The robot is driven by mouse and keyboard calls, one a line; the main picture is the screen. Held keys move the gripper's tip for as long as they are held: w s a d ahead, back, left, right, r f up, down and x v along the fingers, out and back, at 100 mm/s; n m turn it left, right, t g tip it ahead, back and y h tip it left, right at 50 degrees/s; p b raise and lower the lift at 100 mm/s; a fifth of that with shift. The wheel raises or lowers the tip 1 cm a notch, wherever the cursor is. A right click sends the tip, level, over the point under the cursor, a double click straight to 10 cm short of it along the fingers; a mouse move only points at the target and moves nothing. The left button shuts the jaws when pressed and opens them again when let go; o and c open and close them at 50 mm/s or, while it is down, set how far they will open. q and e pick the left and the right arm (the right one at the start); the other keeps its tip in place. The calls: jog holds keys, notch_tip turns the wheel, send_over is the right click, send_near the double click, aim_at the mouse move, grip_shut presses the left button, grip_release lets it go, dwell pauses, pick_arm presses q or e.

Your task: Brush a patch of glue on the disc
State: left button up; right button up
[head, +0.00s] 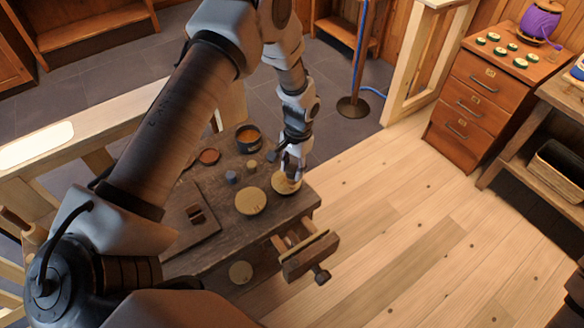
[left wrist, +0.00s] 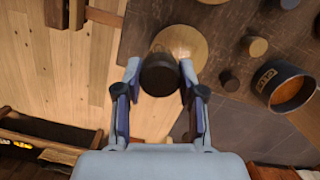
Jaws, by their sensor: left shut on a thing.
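My left gripper (head: 291,168) is over a pale round disc (head: 286,184) near the workbench's right corner. In the left wrist view the gripper (left wrist: 160,88) is shut on a dark, round-ended thing (left wrist: 159,74), probably the brush's handle. It hides part of the pale disc (left wrist: 192,36) behind it; I cannot tell whether bristles touch the disc. A dark pot of amber glue (head: 248,137) stands open on the bench, and it also shows in the left wrist view (left wrist: 287,87). A second pale disc (head: 251,201) lies left of the first. My right gripper is not in view.
The dark workbench (head: 215,225) also bears a reddish-brown round dish (head: 208,156), a small bluish piece (head: 232,177) and a small tan piece (head: 252,164). A vise (head: 308,256) juts from its front. A drawer cabinet (head: 480,100) stands far right, with clear floor between.

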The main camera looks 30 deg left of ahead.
pick_arm(q)
jog(key=shift+a+r+p, duration=0.15)
jog(key=shift+r+p, duration=0.4)
jog(key=shift+r, duration=0.4)
jog(key=shift+d+r+p, duration=0.2)
jog(key=shift+r+p, duration=0.65)
jog(key=shift+r, duration=0.3)
jog(key=shift+a+r, duration=0.1)
jog(key=shift+r, duration=0.1)
